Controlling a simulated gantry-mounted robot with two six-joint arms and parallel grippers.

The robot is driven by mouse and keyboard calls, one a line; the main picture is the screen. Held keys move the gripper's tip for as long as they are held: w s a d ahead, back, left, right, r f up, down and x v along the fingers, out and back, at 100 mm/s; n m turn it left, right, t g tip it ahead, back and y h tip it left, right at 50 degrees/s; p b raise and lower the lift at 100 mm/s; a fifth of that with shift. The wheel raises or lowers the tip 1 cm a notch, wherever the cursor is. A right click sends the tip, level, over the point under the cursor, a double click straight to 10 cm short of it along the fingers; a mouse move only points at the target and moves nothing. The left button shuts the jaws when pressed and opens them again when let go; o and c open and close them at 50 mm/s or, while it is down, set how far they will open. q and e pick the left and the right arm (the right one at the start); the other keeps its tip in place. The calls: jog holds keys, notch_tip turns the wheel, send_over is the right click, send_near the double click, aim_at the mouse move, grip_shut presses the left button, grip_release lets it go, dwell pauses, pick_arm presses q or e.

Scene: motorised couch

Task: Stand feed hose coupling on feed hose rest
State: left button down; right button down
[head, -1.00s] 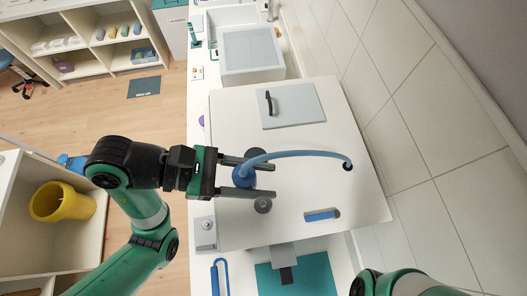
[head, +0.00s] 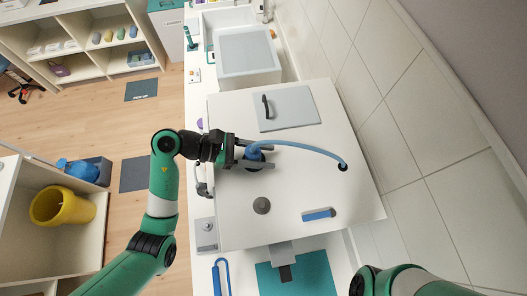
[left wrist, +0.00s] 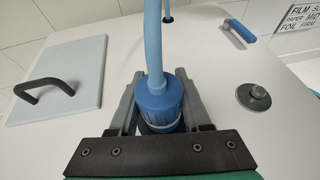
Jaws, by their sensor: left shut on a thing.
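The feed hose coupling (head: 254,153) is a blue cylinder on the end of a blue hose. My left gripper (head: 272,156) is shut on it, one finger on each side. In the left wrist view the coupling (left wrist: 157,101) is upright between the fingers (left wrist: 160,105). It is over the spot of a dark round fitting, probably the feed hose rest, now mostly hidden. A dark edge shows below it; I cannot tell whether they touch. A separate grey disc with a knob (head: 261,205) is on the white top. My right gripper is not in view.
The hose (head: 310,150) arcs to a dark hole in the white top (head: 230,225). A grey panel with a black handle (head: 287,108) lies behind. A blue-handled part (head: 319,214) lies toward the front. The tiled wall (head: 400,130) bounds the right side.

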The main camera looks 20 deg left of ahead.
pick_arm(q)
jog(key=shift+f, duration=0.1)
jog(key=shift+f, duration=0.2)
jog(key=shift+c, duration=1.8)
grip_release()
jog(key=shift+r, duration=0.1)
jog(key=shift+r, duration=0.15)
jog(key=shift+a+r, duration=0.15)
jog(key=shift+a, duration=0.05)
jog(key=b+v, duration=0.2)
jog(key=v, duration=0.9)
jog(key=shift+s+a, duration=0.2)
jog(key=shift+a, duration=0.05)
